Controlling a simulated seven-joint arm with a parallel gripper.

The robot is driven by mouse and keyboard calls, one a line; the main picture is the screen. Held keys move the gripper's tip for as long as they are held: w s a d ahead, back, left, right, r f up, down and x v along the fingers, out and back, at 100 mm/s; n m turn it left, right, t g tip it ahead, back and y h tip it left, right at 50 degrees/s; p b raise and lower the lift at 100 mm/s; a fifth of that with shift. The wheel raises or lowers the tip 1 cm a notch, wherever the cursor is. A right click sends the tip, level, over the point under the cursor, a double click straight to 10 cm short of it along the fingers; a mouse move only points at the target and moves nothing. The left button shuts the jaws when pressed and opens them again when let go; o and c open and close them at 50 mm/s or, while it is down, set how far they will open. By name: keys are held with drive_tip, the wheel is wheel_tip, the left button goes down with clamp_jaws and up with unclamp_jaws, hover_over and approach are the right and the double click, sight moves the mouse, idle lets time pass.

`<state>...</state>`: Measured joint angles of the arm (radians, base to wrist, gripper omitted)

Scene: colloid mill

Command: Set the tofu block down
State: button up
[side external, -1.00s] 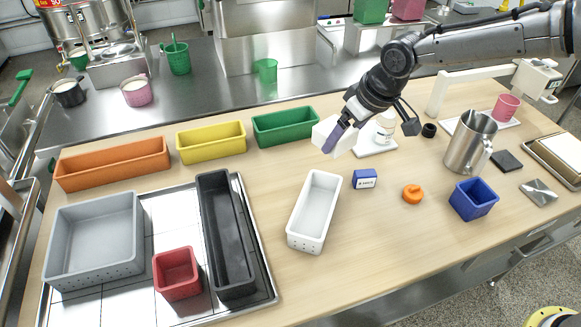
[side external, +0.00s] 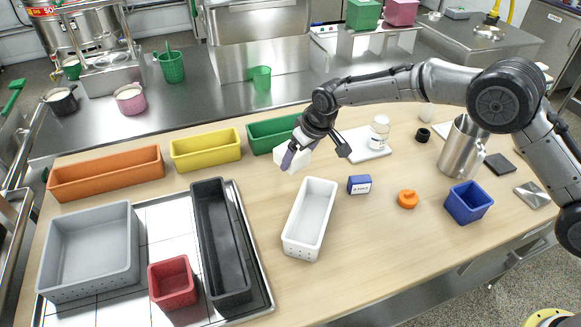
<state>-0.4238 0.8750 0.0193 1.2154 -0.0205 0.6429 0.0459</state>
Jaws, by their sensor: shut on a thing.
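The tofu block (side external: 283,158) is white and sits in the jaws of my gripper (side external: 292,157). My gripper is shut on it, with a purple-grey finger across the block's near side. The block appears held above the table, behind the white perforated mould (side external: 310,218) and just in front of the green bin (side external: 272,134). The exact height of the block cannot be told. The white mould is empty. The far finger is hidden behind the block.
A blue labelled box (side external: 359,185) and an orange knob (side external: 407,199) lie right of the mould. A black tray (side external: 220,240), red bin (side external: 172,283) and grey perforated box (side external: 88,250) stand on the tiled tray at left. A yellow bin (side external: 206,150) is behind. Bare wood lies around the mould.

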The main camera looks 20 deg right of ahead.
sight(298, 154)
drive_tip(key=shift+w+a+f, duration=0.25)
drive_tip(key=shift+w+f, duration=0.4)
drive_tip(key=shift+f, duration=0.05)
drive_tip(key=shift+w+a+f, duration=0.25)
drive_tip(key=shift+w+f, duration=0.35)
drive_tip(key=shift+f, duration=1.65)
drive_tip(key=shift+f, duration=0.1)
drive_tip(key=o, duration=0.7)
drive_tip(key=shift+f, duration=0.15)
drive_tip(key=v, duration=1.1)
drive_tip(key=shift+s+r, duration=0.15)
drive_tip(key=shift+r, duration=0.15)
drive_tip(key=shift+s+d+r, duration=0.1)
drive_tip(key=shift+s+r, duration=0.05)
drive_tip(key=shift+r, duration=0.15)
